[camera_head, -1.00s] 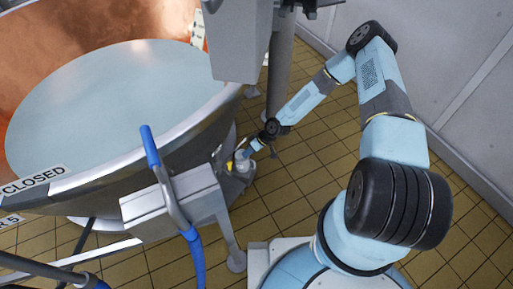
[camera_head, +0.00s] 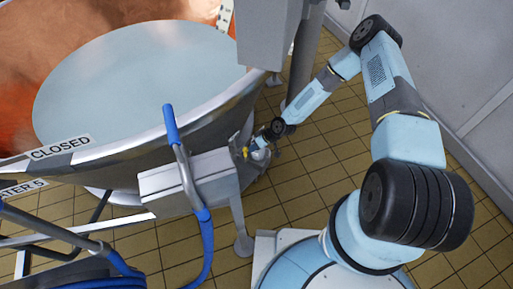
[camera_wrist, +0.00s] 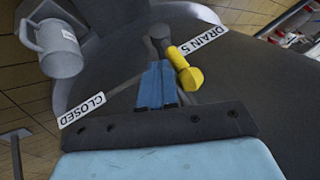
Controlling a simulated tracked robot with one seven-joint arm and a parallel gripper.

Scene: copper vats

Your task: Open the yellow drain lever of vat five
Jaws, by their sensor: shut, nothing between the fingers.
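The yellow drain lever (camera_wrist: 185,68) shows in the wrist view just right of my fingertips, by the DRAIN 5 label (camera_wrist: 202,40). A CLOSED label (camera_wrist: 82,110) lies at the lower left. My gripper (camera_wrist: 158,72) is shut and empty, its blue fingers beside the lever; I cannot tell if they touch it. In the head view my gripper (camera_head: 254,146) is low at the right side of the copper vat (camera_head: 195,110), and a small yellow bit of the lever (camera_head: 246,153) shows there. The lever's lower end is partly hidden.
A grey mug-shaped vessel (camera_wrist: 55,48) is at the upper left of the wrist view. In the head view, a blue-handled hose (camera_head: 183,165) hangs in front of the vat by a steel box (camera_head: 190,183). Tiled floor (camera_head: 320,170) is open right of the vat.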

